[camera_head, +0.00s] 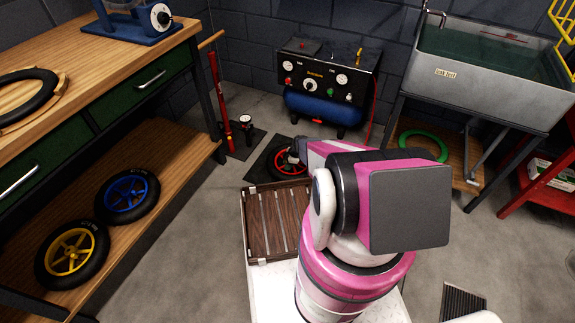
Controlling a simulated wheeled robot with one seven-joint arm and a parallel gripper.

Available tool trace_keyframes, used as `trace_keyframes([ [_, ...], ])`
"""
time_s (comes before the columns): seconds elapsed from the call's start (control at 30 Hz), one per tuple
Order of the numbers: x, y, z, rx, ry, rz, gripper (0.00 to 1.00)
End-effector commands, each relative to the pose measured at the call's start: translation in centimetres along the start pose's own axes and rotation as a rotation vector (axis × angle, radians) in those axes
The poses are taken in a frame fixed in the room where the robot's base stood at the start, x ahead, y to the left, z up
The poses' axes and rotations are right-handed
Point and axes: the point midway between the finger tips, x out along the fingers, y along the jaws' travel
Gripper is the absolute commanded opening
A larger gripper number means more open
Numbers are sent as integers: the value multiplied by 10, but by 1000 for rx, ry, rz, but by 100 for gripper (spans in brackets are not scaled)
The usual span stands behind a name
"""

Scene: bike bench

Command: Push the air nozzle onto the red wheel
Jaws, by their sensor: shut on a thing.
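The red wheel (280,169), a black tyre with a red rim, lies on a dark mat on the floor in front of the compressor. My arm reaches out to it, and my gripper (294,156) is over the wheel's upper right part, small in view and partly hidden by my arm. It is shut on the air nozzle, of which I can make out little. I cannot tell whether the nozzle touches the wheel's valve.
The compressor (327,85) with gauges and a blue tank stands behind, with a red hose at its right. A red floor pump (219,105) stands left. Blue (128,194) and yellow (71,255) wheels lie on the bench shelf. A sink (480,95) is right.

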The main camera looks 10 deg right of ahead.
Motion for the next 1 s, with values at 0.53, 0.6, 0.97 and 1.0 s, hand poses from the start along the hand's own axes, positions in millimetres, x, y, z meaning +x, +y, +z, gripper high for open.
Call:
trace_keyframes([
  [0.53, -2, 0, 0, 0, 0, 0, 61],
  [0.6, -7, -1, 0, 1, 0, 0, 61],
  [0.97, -63, -2, 0, 0, 0, 1, 61],
  [1.0, -71, -2, 0, 0, -1, 2, 61],
])
